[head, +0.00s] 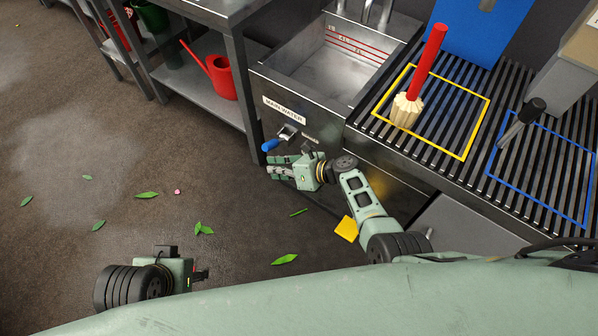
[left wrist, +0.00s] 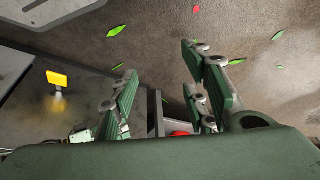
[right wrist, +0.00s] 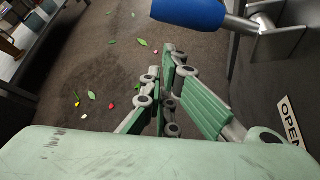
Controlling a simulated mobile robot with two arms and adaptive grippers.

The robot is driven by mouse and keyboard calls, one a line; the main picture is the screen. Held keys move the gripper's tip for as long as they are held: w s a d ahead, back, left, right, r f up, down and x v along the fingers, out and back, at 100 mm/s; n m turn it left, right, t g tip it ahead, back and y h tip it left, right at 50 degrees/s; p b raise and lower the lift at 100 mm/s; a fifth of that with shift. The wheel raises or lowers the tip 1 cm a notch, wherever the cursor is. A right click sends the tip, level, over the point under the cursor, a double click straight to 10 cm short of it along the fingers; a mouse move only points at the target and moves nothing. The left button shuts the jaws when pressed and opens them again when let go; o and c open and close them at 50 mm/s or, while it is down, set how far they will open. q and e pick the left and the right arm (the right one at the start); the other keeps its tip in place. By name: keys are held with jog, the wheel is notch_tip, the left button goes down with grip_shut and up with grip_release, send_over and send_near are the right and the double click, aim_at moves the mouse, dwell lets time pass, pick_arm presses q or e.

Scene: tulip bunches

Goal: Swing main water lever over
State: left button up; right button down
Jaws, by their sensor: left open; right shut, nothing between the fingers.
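The main water lever has a blue grip (head: 270,145) on a metal arm. It sits on the front of the sink cabinet, under the "MAIN WATER" label (head: 284,110), with its grip toward the left. My right gripper (head: 274,168) is shut and empty, just below the blue grip in the head view. In the right wrist view the blue grip (right wrist: 188,12) is at the top, beyond the fingertips (right wrist: 165,58), with a visible gap. An "OPEN" label (right wrist: 291,122) is at right there. My left gripper (left wrist: 160,62) is open and empty, over the floor.
The steel sink (head: 322,70) is above the lever. A shelf with a red watering can (head: 221,76) stands left of it. Leaves and a yellow piece (head: 346,229) show low down; the left floor is mostly free.

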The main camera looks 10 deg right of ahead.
pick_arm(q)
notch_tip(320, 180, down, 15)
jog(key=d+g+p, duration=0.1)
jog(key=p, duration=0.3)
jog(key=shift+w+r, duration=0.15)
pick_arm(e)
jog(key=s+f+v, duration=0.1)
jog(key=f+v, duration=0.1)
jog(key=v, duration=0.7)
jog(key=shift+d+r, duration=0.15)
jog(key=shift+d, duration=0.3)
jog(key=shift+s, duration=0.1)
